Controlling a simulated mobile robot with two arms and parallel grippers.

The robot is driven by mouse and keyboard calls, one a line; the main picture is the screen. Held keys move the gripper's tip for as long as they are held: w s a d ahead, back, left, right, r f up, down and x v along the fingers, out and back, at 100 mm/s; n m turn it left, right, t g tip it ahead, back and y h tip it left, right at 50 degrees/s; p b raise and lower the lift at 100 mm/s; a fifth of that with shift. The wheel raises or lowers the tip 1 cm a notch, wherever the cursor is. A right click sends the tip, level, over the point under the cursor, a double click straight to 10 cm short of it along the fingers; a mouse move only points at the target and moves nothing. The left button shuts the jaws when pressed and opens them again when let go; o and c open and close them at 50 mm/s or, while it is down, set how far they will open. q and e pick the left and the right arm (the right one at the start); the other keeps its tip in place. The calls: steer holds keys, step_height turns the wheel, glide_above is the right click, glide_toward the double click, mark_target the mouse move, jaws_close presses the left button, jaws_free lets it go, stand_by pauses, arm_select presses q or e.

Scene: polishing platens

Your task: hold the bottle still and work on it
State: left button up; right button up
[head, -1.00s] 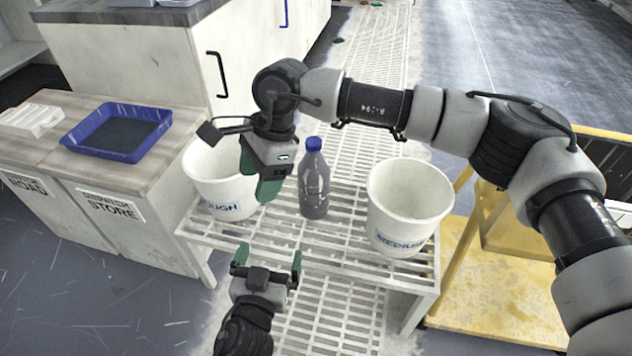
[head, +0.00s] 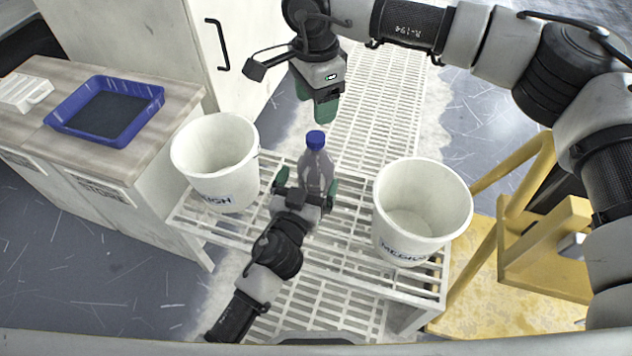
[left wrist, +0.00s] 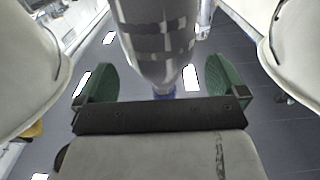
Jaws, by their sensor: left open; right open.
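The grey bottle (head: 317,168) with a blue cap (head: 315,140) stands upright on the slatted white bench (head: 350,255), between two white buckets. My left gripper (head: 307,187) is open at the bottle's lower body, with a green finger on either side. In the left wrist view the bottle (left wrist: 165,45) lies between the two green fingers (left wrist: 160,85), with gaps beside it. My right gripper (head: 324,108) hangs open and empty just above the cap, pointing down. Its fingers overlap in this view, so the gap between them is hidden.
The left bucket (head: 215,150) is labelled partly "UGH" and the right bucket (head: 420,205) "MEDIUM"; both stand close to the bottle. A blue tray (head: 107,110) sits on the wooden-topped cabinet (head: 165,90) at left. A yellow frame (head: 520,250) stands at right.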

arm_select(q)
steer(key=shift+x, duration=1.95)
steer(key=shift+c, duration=0.5)
